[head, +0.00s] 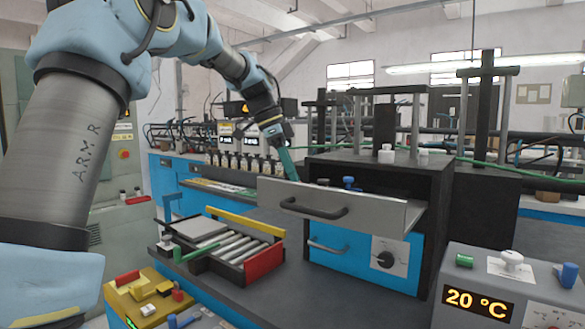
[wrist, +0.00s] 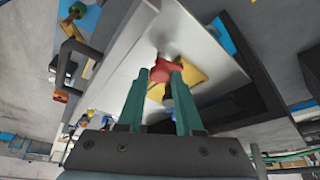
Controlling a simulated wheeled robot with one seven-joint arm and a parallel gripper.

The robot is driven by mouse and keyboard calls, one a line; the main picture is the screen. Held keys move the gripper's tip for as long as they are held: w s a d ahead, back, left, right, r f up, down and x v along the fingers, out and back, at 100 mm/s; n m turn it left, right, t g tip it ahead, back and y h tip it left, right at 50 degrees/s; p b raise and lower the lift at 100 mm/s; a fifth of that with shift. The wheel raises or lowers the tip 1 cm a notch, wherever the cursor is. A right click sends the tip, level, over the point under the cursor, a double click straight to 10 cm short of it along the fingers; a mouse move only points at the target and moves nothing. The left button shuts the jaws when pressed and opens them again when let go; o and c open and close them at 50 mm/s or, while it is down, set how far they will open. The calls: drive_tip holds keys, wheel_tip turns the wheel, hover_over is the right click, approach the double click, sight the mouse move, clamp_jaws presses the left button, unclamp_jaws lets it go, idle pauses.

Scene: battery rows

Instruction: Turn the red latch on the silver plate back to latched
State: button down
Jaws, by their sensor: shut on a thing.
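In the wrist view, the red latch (wrist: 168,68) sits between the teal fingertips of my gripper (wrist: 160,74), which is shut on it. A yellow piece (wrist: 192,77) shows beside and behind the latch, on the pale silver plate (wrist: 205,48). A small dark part lies between the fingers below the latch. In the head view, my gripper (head: 288,166) reaches down behind the grey front of a pulled-out drawer (head: 375,212). That front hides the latch and the fingertips there. I cannot tell the latch's exact angle.
The drawer front has a dark handle (head: 314,208), also in the wrist view (wrist: 68,58). A blue knob (head: 349,183) stands behind the front. A roller tray (head: 225,246) is to the left, and a temperature box (head: 500,296) at right.

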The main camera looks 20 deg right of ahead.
drive_tip(key=shift+m+g+y+p, duration=0.35)
drive_tip(key=shift+m+p, duration=0.3)
drive_tip(key=shift+m, duration=0.55)
drive_tip(key=shift+w, duration=0.1)
drive_tip(key=c, duration=0.6)
unclamp_jaws()
drive_tip(key=v, duration=1)
drive_tip(key=shift+w+r, duration=0.15)
drive_tip(key=shift+r, duration=0.2)
